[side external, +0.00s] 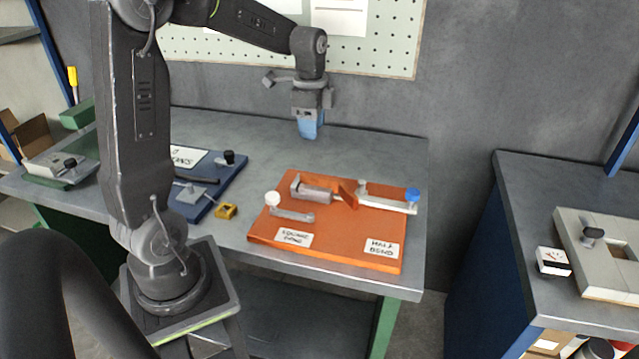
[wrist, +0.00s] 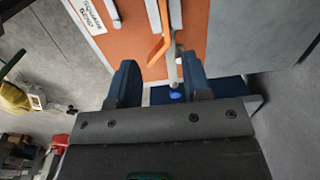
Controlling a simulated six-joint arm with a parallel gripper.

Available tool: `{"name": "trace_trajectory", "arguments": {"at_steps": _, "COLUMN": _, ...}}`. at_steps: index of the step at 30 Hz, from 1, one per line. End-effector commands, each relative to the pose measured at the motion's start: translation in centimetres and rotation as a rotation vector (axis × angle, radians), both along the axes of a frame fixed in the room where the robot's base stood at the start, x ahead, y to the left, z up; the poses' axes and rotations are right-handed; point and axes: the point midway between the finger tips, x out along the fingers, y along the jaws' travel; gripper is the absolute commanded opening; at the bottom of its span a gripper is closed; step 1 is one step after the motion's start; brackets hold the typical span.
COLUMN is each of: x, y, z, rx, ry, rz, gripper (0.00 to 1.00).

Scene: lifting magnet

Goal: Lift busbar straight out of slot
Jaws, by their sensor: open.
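My gripper (side external: 311,133) hangs fingers-down above the back of the grey table, behind and above an orange board (side external: 335,258). In the wrist view its blue fingers (wrist: 160,85) are apart with nothing held between them. In the wrist view the orange piece (wrist: 162,38) and pale bar (wrist: 171,67) show beyond the finger gap. I cannot tell which part is the busbar.
A blue board (side external: 230,183) with small parts lies left of the orange board, with a yellow block (side external: 226,211) near its corner. A second table at right bears a pale slotted block (side external: 600,250) and a small meter (side external: 553,261). The table's back strip is clear.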

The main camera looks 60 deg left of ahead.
Motion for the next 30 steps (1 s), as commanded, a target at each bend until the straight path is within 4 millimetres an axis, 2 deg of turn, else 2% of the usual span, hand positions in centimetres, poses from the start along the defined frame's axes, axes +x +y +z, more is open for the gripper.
{"name": "trace_trajectory", "arguments": {"at_steps": 5, "x": 0.2, "y": 0.9, "z": -1.5, "rx": -0.01, "ry": 0.018, "rz": -0.031, "gripper": 0.45}}
{"name": "trace_trajectory", "arguments": {"at_steps": 15, "x": 0.2, "y": 0.8, "z": -7.7, "rx": -0.01, "ry": 0.018, "rz": -0.031, "gripper": 0.45}}
{"name": "trace_trajectory", "arguments": {"at_steps": 23, "x": 0.2, "y": 0.9, "z": -9.6, "rx": -0.009, "ry": 0.015, "rz": -0.03, "gripper": 0.45}}
{"name": "trace_trajectory", "arguments": {"at_steps": 30, "x": 0.1, "y": 1.1, "z": -13.0, "rx": -0.009, "ry": 0.017, "rz": -0.031, "gripper": 0.45}}
